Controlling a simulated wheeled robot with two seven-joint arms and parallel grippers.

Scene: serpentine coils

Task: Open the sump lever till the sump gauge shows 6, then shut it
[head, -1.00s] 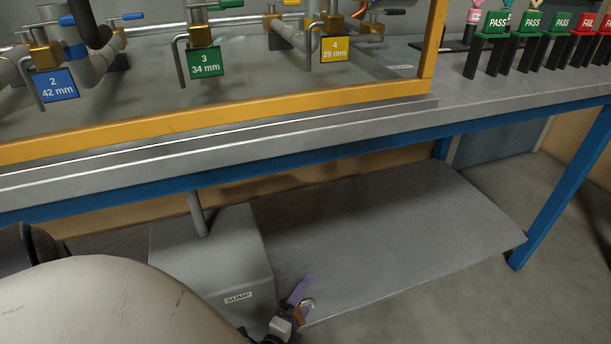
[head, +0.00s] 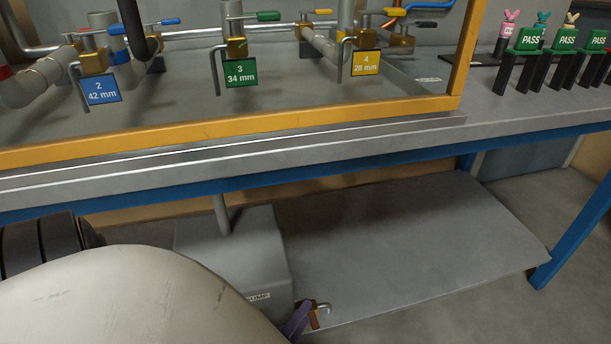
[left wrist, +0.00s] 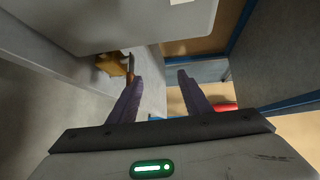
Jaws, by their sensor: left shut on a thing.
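The sump tank (head: 245,255) is a grey box under the bench, with its SUMP label partly cut off by my arm. A brass valve (head: 314,318) with a bent metal spout (head: 325,307) sits at its lower right corner. My left gripper (head: 300,316) is at this valve; one purple finger shows there. In the left wrist view the fingers (left wrist: 159,76) stand apart, with the brass valve (left wrist: 112,65) beside the left fingertip. The gripper is shut on what I take to be the sump lever, but its handle is not clear. No sump gauge can be made out. My right gripper is not in view.
Above, the bench has a yellow frame (head: 250,122) around pipes, coloured levers and number tags. A grey shelf (head: 410,240) right of the tank is bare. A blue leg (head: 575,225) stands at the right. PASS signs (head: 528,38) stand at the back right.

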